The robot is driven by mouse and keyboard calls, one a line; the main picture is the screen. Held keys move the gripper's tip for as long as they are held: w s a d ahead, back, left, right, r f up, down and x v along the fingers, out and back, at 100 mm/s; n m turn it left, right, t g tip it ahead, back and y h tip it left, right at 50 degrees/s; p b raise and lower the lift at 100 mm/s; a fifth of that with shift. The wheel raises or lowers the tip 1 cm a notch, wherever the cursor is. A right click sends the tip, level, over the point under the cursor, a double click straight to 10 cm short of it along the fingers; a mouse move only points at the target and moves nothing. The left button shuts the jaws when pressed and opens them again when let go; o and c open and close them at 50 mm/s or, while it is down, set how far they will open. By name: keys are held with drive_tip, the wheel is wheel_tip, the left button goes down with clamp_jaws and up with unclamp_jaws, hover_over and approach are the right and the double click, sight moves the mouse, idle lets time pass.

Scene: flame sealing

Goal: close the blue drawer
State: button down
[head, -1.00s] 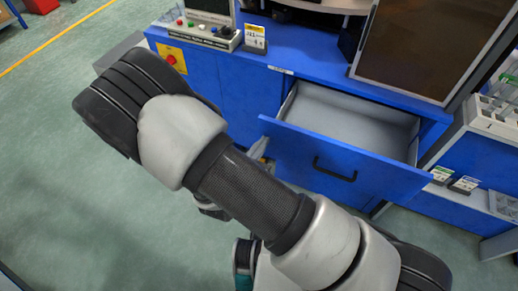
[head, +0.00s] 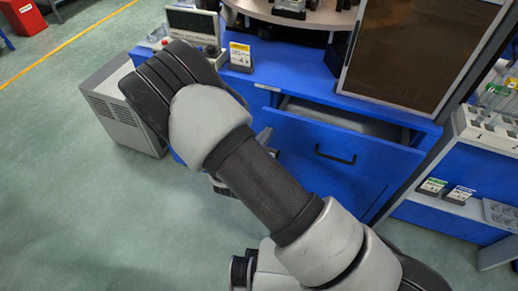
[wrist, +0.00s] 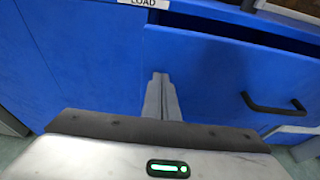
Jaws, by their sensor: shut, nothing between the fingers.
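The blue drawer (head: 340,152) in the head view stands partly open in the blue cabinet, with a strip of its grey inside showing above the front panel. It also shows in the wrist view (wrist: 215,75), with its black handle (wrist: 273,104) at the right. My gripper (wrist: 162,82) is shut and empty, with its fingertips at the left part of the drawer front; whether they touch it I cannot tell. In the head view my arm hides most of my gripper.
A label reading LOAD (wrist: 143,3) sits on the cabinet above the drawer. A dark panel (head: 415,50) stands on the cabinet top. A grey box unit (head: 120,105) stands on the floor at left. A side shelf (head: 475,150) is at right.

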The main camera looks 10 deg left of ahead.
drive_tip(key=w+d+b, duration=0.1)
drive_tip(key=w+d, duration=0.1)
drive_tip(key=w, duration=0.7)
drive_tip(key=shift+d+r, duration=0.2)
drive_tip(key=shift+d, duration=0.05)
